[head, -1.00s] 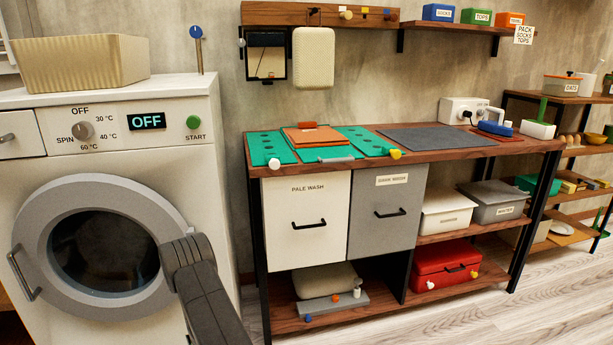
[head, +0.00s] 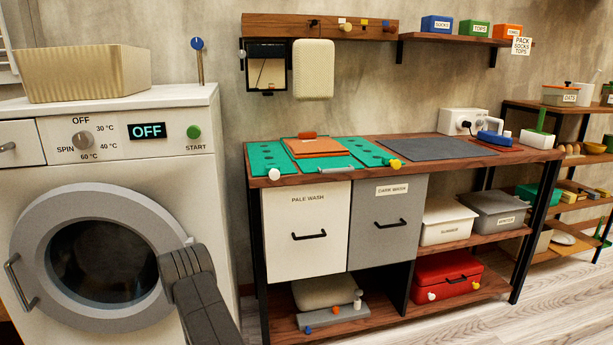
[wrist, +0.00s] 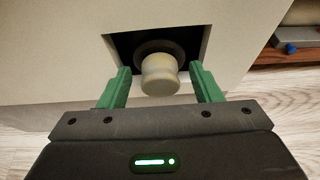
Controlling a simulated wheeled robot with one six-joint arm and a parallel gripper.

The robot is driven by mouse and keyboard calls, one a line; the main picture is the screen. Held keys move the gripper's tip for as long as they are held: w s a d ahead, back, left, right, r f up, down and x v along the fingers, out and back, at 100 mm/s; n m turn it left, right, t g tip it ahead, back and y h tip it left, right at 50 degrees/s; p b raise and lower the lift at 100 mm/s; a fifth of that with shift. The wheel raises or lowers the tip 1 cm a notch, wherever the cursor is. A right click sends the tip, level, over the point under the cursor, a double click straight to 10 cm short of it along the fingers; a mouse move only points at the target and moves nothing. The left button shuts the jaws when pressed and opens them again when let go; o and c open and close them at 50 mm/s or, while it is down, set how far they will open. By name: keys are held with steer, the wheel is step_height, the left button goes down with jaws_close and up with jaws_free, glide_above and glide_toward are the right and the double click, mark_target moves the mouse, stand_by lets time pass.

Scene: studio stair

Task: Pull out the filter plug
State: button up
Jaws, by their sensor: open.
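The filter plug (wrist: 160,75) shows in the wrist view as a pale round knob on a dark collar, set in a dark square recess in the washing machine's light front panel. My gripper (wrist: 163,76) is open, with one green finger on each side of the plug. Gaps show between the knob and both fingers, so it does not look gripped. In the head view the washing machine (head: 198,230) stands at the left with its round door shut. The plug and my gripper are hidden there; only my arm shows in front of the machine.
A wooden bench (head: 440,155) with a pale wash bin (head: 305,235) and a grey bin (head: 386,240) stands to the right of the machine. A beige basket (head: 85,75) sits on the machine. Bare wooden floor (head: 480,320) lies at front right.

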stand_by(0.5)
jaws_close()
steer(key=shift+s+d+b, duration=0.15)
steer(key=shift+s+d, duration=0.05)
steer(key=shift+s, duration=0.65)
steer(key=shift+s+d+b, duration=0.2)
steer(key=shift+s, duration=0.6)
steer(key=shift+s+d+b, duration=0.15)
steer(key=shift+s+d, duration=0.05)
steer(key=shift+s, duration=0.65)
steer(key=shift+s+d+f, duration=0.1)
steer(key=shift+s+d, duration=0.05)
steer(key=shift+s, duration=0.35)
